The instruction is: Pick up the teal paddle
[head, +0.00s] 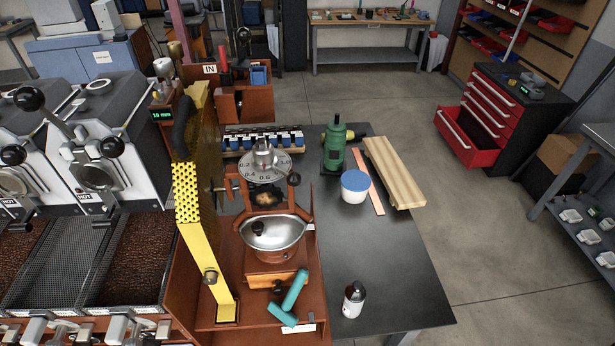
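The teal paddle (295,290) is near the bottom centre of the head view. It shows as a slanted teal bar with a second short teal piece at its lower left end. It lies in the reddish-brown tray (240,332), just in front of the grinder's wooden drawer (265,283) and right of the yellow upright's foot. Whether its two teal pieces are joined is hard to tell. Neither of my grippers shows in this view.
The hand grinder with its silver bowl (273,233) stands behind the paddle. The yellow perforated upright (190,230) rises to its left. A small dark-and-white bottle (354,300) stands on the black table (400,290) to the right. Much of the table's front right is clear.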

